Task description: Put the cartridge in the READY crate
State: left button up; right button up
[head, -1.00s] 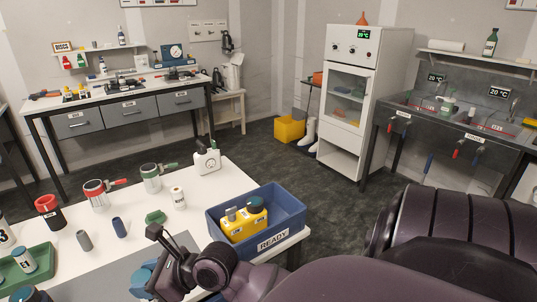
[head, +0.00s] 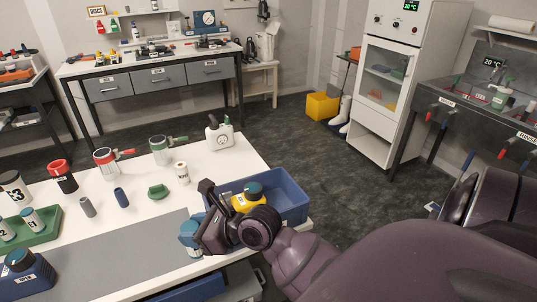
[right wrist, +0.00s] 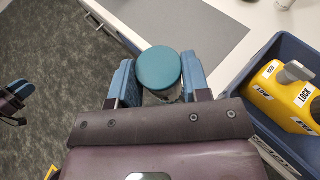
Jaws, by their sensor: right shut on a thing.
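My right gripper (right wrist: 160,85) is shut on the cartridge (right wrist: 160,66), whose round teal top faces the wrist camera between the blue fingers. In the head view the cartridge (head: 189,236) hangs at the left of my right gripper (head: 203,228), near the front bench edge. The blue READY crate (head: 291,196) is just to the right, partly hidden behind my gripper and wrist; its wall also shows in the right wrist view (right wrist: 262,62). The cartridge is outside the crate. Another gripper, seemingly my left (right wrist: 14,104), shows at the left edge; its opening is unclear.
A yellow container (right wrist: 285,95) marked LOCK lies in the crate and takes up part of it. A white jug (head: 220,135), a small white jar (head: 181,172) and a green piece (head: 158,191) stand behind on the bench. A grey mat (head: 110,262) is clear at the front.

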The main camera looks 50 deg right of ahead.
aim_at(280, 207)
jog(key=l, duration=1.35)
jog(key=i+l+z, duration=0.15)
jog(key=l, duration=0.5)
